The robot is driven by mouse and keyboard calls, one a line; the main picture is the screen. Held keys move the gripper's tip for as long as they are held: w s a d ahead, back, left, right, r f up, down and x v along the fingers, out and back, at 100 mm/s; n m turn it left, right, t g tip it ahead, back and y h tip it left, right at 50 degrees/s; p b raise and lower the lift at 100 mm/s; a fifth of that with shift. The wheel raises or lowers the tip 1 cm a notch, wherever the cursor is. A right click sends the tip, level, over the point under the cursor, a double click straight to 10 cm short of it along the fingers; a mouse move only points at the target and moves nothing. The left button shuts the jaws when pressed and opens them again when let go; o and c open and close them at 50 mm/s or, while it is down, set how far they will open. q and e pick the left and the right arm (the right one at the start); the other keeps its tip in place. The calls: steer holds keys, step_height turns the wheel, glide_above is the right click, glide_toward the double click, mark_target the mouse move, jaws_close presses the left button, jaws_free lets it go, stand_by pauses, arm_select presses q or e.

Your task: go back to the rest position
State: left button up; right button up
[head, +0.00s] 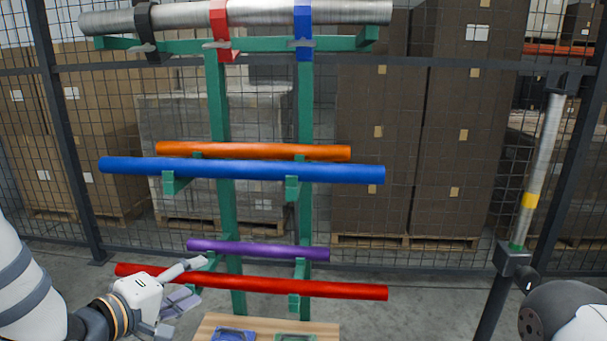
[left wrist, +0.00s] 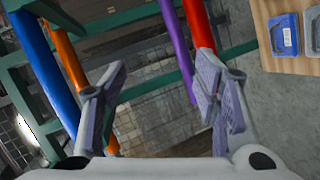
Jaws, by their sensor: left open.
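My left gripper (head: 186,283) is at the lower left in the head view, beside the left part of the red tube (head: 300,287). In the left wrist view its grey-padded fingers (left wrist: 162,90) stand wide apart, with nothing held between them. The red tube also shows in the left wrist view (left wrist: 200,25), behind the right finger, and contact cannot be told. Part of my right arm (head: 565,312) shows at the lower right; its gripper is out of view.
A green rack (head: 220,110) carries purple (head: 260,249), blue (head: 240,171) and orange (head: 255,150) tubes, with a strapped metal pipe (head: 260,13) on top. A wooden table (head: 207,325) holds blue (head: 233,335) and green (head: 295,337) trays. Mesh fencing stands behind; a post (head: 497,300) stands right.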

arm_select(q)
steer(key=s+d+f+m+g+y, duration=0.25)
steer(key=s+f+m+g, duration=0.4)
steer(key=s+f, duration=1.2)
steer(key=s+f+m+g+y, duration=0.1)
steer(key=s+f+m+g, duration=0.1)
steer(key=s, duration=1.1)
steer(key=s+f+m+g+y, duration=0.1)
steer(key=s+f+g, duration=0.3)
steer(key=s, duration=0.9)
steer(key=m+g, duration=0.1)
steer(key=g, duration=0.2)
steer(key=shift+a+p, duration=0.3)
steer(key=shift+a, duration=0.1)
